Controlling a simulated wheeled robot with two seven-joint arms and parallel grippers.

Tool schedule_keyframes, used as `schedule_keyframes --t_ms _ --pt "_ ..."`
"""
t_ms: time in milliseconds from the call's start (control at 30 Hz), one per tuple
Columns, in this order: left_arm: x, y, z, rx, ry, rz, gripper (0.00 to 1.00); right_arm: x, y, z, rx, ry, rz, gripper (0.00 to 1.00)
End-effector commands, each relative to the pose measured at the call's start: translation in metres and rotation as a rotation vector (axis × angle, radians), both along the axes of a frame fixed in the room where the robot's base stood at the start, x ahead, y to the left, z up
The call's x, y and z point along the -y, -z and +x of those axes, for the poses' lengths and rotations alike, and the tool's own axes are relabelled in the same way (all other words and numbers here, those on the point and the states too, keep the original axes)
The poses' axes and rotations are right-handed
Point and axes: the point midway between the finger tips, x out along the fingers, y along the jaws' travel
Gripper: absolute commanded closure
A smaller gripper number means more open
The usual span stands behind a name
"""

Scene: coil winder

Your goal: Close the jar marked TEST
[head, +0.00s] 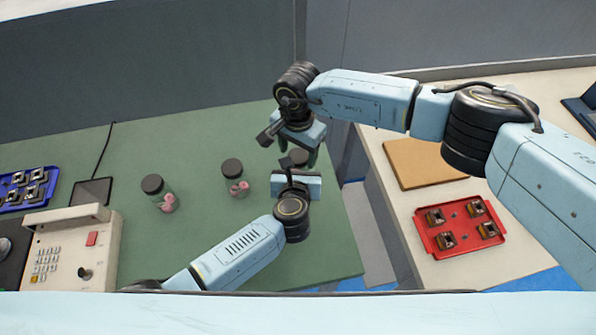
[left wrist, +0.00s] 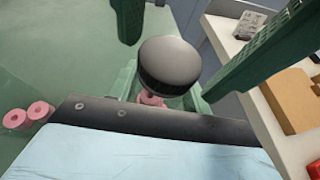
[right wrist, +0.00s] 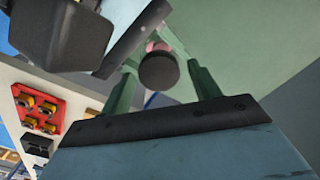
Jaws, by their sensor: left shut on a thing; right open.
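A jar with a black lid (head: 298,157) stands between my two grippers at the right of the green mat. The lid shows in the left wrist view (left wrist: 168,64) and the right wrist view (right wrist: 158,70), sitting over the jar's mouth; I cannot tell how tightly. Pink rings (left wrist: 151,99) are inside. My left gripper (left wrist: 165,90) is shut on the jar's body, below the lid. My right gripper (right wrist: 163,85) is open, its green fingers apart on either side of the lid. Two more lidded jars, (head: 160,194) and (head: 235,178), stand to the left. No TEST mark is readable.
A beige keypad machine (head: 70,250), a dark pad (head: 92,191) and a blue tray (head: 28,187) of parts are at the left. A red tray (head: 462,226) and a brown board (head: 422,163) lie on the right bench, beyond a gap. The mat's front middle is clear.

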Motion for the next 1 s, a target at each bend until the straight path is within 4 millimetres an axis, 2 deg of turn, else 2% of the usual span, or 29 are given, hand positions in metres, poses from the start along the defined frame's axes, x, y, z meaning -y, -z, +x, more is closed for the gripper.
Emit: schedule_keyframes --t_ms 167,533,667,733,1000 --pt "-0.0001 0.0003 -0.0001 -0.001 0.0 0.0 1.0 0.0001 0.0001 -0.0001 0.0 0.0 0.0 0.38" --pt "0.0 0.0002 -0.0002 0.0 0.0 0.001 1.0 0.0001 -0.0002 0.0001 0.001 0.0 0.001 0.84" --pt "0.0002 0.0002 -0.0002 0.0 0.001 0.001 1.0 0.0 -0.0003 0.0001 0.001 0.029 0.001 0.84" --pt "0.0003 0.0002 -0.0003 0.0 0.001 0.001 1.0 -0.0001 -0.0003 0.0003 0.0 0.099 0.001 0.84" --pt "0.0005 0.0002 -0.0004 0.0 0.001 0.001 1.0 0.0002 -0.0001 0.0006 0.0 0.495 0.002 0.84"
